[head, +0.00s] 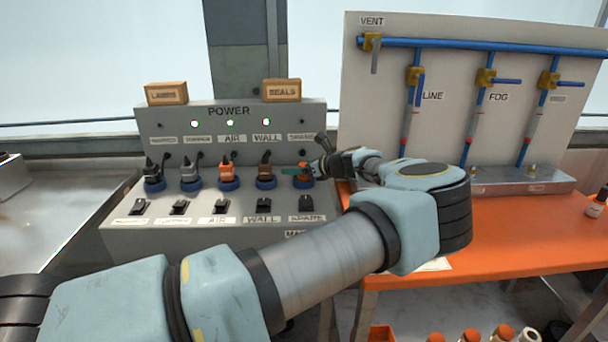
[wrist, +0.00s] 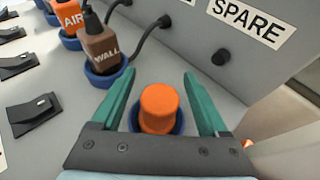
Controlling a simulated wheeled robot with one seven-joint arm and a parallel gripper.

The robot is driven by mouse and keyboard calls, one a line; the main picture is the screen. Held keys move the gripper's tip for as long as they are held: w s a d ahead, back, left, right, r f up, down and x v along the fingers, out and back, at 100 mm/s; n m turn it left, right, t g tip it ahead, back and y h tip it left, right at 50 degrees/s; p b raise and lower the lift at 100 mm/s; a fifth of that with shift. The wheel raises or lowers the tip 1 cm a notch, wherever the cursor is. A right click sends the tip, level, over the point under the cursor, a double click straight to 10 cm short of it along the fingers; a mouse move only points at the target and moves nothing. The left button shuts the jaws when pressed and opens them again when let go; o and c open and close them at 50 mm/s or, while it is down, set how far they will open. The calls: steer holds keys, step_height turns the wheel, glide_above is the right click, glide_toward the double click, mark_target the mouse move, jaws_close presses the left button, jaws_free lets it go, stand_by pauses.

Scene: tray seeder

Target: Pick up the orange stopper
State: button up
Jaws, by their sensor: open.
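The orange stopper (wrist: 160,106) sits upright in a blue ring socket (wrist: 178,128) at the right end of the row, below the SPARE label. My gripper (wrist: 158,85) is open, with one green finger on each side of the stopper and a gap visible on both sides. In the head view my gripper (head: 294,172) is at the right end of the power panel, and the orange stopper (head: 304,168) shows partly behind it. The lower part of the stopper is hidden by the ring and the gripper's dark palm.
A brown WALL plug (wrist: 102,48) stands in its socket just left of my gripper, with a black cable. An orange AIR plug (wrist: 70,16) is beyond it. Black switches (head: 221,206) line the panel front. An orange bench (head: 490,235) with a pipe board is at right.

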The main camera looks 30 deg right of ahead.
jaws_close()
stand_by(0.5)
steer(key=shift+r, duration=0.1)
step_height(320, 180, up, 10)
steer(key=b, duration=0.3)
stand_by(0.4)
